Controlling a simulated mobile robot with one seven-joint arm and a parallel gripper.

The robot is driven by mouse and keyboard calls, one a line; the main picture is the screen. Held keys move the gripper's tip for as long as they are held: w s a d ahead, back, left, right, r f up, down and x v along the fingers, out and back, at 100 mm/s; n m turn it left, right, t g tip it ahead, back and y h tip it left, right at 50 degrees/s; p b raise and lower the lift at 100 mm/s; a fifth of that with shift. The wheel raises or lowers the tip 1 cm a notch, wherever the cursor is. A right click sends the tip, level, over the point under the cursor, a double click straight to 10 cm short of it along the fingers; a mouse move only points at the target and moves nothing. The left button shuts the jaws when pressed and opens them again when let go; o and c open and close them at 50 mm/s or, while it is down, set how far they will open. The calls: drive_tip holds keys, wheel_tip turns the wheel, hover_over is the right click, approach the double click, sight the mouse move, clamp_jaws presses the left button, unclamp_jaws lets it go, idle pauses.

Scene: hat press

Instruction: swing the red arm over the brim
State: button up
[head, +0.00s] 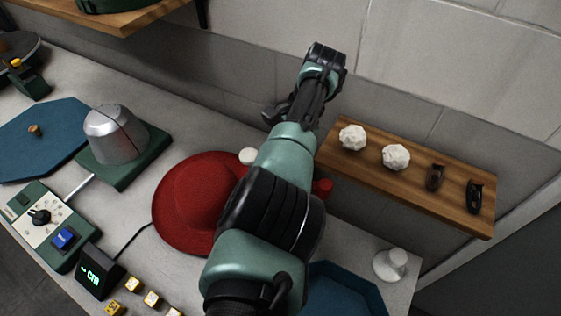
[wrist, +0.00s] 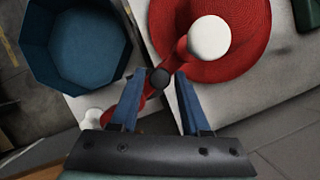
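A red felt hat (head: 190,205) lies on the grey bench, partly behind my arm; its brim also shows in the wrist view (wrist: 245,65). The red arm (wrist: 174,58) ends in a round white pad (wrist: 208,38), which overlaps the brim in the wrist view. In the head view the pad (head: 248,156) shows at the brim's far edge, and a red part (head: 322,187) shows right of my arm. I cannot tell the pad's height. My gripper (wrist: 160,76) is open, its blue fingers on either side of the red arm near a black knob. Contact is unclear.
A wooden shelf (head: 460,205) with two white balls and two dark items is on the wall at right. A blue tray (head: 340,290) and a white knob-shaped piece (head: 390,264) are at the bench's right end. A metal cone (head: 110,134) and control box (head: 45,226) stand left.

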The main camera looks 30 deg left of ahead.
wheel_tip(320, 180, up, 8)
drive_tip(key=p, duration=0.4)
drive_tip(key=shift+r+p, duration=0.25)
drive_tip(key=shift+p, duration=0.15)
drive_tip(key=shift+r+p, duration=0.75)
drive_tip(key=shift+p, duration=0.05)
